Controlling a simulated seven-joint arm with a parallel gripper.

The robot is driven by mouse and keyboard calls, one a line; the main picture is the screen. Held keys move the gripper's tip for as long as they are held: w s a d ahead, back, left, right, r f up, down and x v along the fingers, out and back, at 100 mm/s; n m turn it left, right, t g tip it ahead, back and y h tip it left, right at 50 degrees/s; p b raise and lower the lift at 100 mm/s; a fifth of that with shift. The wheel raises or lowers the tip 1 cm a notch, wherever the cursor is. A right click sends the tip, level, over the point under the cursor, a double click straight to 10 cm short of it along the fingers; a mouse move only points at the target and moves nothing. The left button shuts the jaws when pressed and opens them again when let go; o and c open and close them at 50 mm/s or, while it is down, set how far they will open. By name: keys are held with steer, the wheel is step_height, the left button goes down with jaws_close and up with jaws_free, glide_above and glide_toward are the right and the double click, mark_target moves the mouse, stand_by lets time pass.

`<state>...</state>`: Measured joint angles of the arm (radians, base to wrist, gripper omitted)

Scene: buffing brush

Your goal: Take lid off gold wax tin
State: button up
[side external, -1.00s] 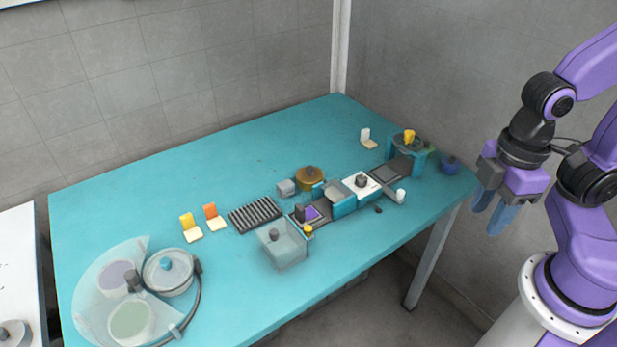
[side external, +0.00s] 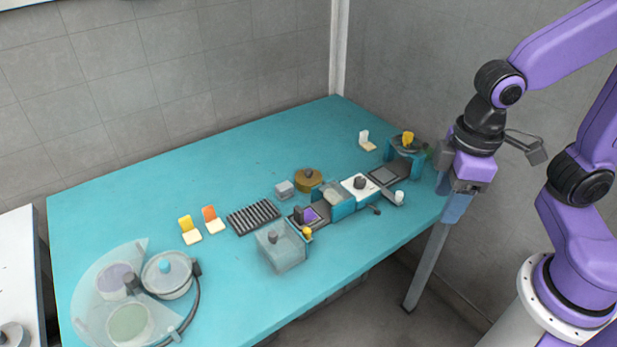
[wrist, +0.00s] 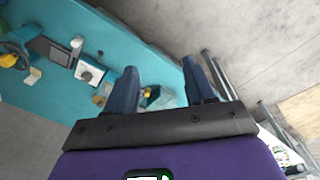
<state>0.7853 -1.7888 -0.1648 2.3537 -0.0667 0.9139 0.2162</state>
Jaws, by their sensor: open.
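The gold wax tin (side external: 308,183) is a round, gold-brown tin standing upright on the teal table. Its lid (side external: 309,174) is on it, with a grey knob on top. My gripper (side external: 455,215) points down at the table's right edge, well to the right of the tin and apart from it. It is open and empty; its two blue fingers also show spread apart in the wrist view (wrist: 160,66). I cannot make out the tin for certain in the wrist view.
A grey block (side external: 285,190) stands close left of the tin. A teal holder (side external: 340,200) and a white box with a dark knob (side external: 360,187) are to its right. A clear box (side external: 282,247) stands in front. The table's back middle is clear.

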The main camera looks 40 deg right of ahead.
steer(key=w+a+m+t+h, duration=0.1)
steer(key=w+a+m, duration=0.25)
steer(key=w, duration=0.55)
steer(key=w+a+m, duration=0.2)
steer(key=w+m, duration=0.3)
steer(key=w, duration=0.4)
steer(key=m+t+h, duration=0.1)
steer(key=m+h, duration=0.1)
steer(key=m, duration=0.8)
glide_above(308, 170)
steer(key=s+a, duration=0.1)
steer(key=s, duration=0.1)
steer(key=f, duration=1.6)
steer(key=shift+w+a+f, duration=0.1)
steer(key=shift+w+a, duration=0.05)
steer(key=shift+a, duration=0.05)
steer(key=shift+t, duration=0.3)
steer(key=shift+x, duration=2.7)
steer(key=shift+a, duration=0.1)
jaws_close()
